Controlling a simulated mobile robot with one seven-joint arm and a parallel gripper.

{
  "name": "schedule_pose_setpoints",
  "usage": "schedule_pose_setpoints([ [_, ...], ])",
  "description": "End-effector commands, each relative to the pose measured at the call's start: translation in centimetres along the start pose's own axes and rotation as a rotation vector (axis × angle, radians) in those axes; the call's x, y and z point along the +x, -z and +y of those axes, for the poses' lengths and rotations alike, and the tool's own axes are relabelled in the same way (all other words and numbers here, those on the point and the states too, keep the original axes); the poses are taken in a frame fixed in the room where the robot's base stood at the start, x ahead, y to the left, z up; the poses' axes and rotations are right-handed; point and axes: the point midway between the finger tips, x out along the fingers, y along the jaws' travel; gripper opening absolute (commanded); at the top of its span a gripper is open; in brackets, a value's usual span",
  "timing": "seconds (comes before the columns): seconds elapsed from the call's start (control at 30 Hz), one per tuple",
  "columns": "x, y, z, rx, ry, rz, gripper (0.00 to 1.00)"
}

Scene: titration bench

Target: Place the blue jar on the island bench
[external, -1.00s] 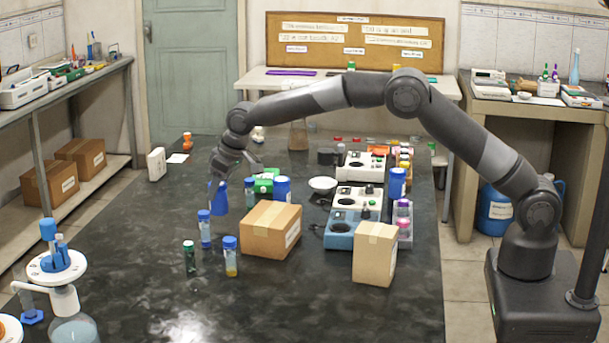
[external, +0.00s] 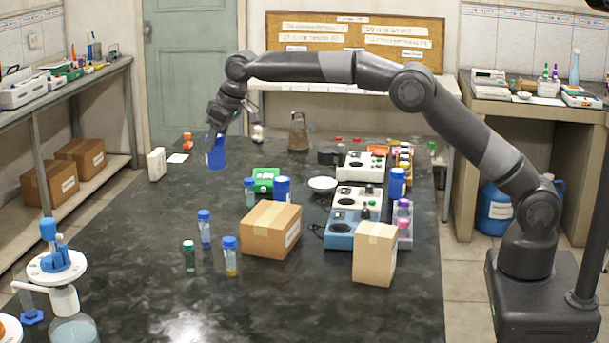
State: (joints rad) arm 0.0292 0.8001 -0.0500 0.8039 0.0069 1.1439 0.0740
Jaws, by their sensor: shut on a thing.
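The blue jar (external: 216,156) is in my gripper (external: 217,138), which is shut on it. The jar hangs upright over the far left part of the dark island bench (external: 130,250). I cannot tell whether its base touches the bench top or is slightly above it. The gripper fingers are small and partly merged with the jar's top in this view.
Near the jar are an orange item (external: 187,141), a white box (external: 156,163) and a brown flask (external: 298,133). A green device (external: 265,180), blue-capped vials (external: 204,228) and cardboard boxes (external: 271,229) stand nearer. The bench's left side is largely clear.

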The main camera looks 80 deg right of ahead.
Motion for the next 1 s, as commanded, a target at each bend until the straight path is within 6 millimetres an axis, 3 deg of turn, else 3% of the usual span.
schedule_pose_setpoints([
  [0.03, -0.1, -0.5, -1.5, -0.022, 0.013, -0.004, 0.22],
  [0.27, -1.1, -2.4, -6.5, -0.114, 0.057, -0.006, 0.22],
  [0.47, -2.7, -5.6, -12.9, -0.240, 0.115, -0.008, 0.22],
  [0.7, -5.7, -12.8, -22.9, -0.464, 0.207, -0.009, 0.22],
  [0.83, -7.1, -16.7, -26.7, -0.565, 0.245, -0.006, 0.22],
  [1.0, -8.3, -20.1, -29.4, -0.650, 0.275, -0.004, 0.22],
])
